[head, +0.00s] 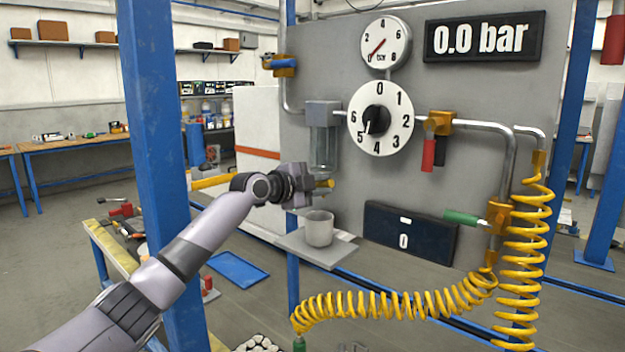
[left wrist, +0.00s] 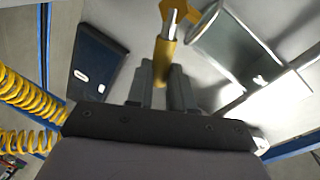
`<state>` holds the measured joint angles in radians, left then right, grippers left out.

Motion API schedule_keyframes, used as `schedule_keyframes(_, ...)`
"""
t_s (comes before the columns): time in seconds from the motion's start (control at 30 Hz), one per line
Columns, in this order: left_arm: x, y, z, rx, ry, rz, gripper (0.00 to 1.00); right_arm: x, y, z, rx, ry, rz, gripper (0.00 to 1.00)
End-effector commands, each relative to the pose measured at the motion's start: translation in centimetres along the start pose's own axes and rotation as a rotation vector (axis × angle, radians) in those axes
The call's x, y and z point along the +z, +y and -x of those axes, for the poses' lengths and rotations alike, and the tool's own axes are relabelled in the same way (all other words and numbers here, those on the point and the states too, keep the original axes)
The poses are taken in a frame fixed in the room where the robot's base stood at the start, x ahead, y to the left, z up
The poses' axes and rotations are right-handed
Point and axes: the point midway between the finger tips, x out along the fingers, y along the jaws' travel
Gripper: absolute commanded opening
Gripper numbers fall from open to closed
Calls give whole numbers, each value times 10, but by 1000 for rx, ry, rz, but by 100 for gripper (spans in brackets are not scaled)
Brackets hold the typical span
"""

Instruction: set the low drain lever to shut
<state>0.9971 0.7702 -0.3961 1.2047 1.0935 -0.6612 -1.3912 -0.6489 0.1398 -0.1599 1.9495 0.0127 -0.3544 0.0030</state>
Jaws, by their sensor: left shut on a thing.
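The low drain valve (head: 326,183) is a small yellow-brass fitting below the clear filter bowl (head: 323,150) on the grey panel. My left gripper (head: 304,184) is at this valve and covers part of it in the head view. In the left wrist view my left gripper (left wrist: 166,88) is shut on the yellow drain lever (left wrist: 165,52), which lies between the two fingers. A silver stem and a brass body show beyond the lever. The lever's exact angle is hard to tell. My right gripper is not in view.
A grey cup (head: 319,229) stands on a small shelf (head: 291,243) just below the valve. A dial (head: 392,139), a gauge and a 0.0 bar display (head: 484,37) are above. A green-handled valve (head: 500,216) and coiled yellow hoses (head: 400,302) are at the right. A blue post (head: 152,120) stands left.

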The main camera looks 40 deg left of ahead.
Motion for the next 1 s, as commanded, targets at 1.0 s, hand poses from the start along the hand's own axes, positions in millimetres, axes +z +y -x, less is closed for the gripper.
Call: schedule_keyframes(1.0, 8, 25, -6, 4, -80, -405, 0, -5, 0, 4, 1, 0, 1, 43)
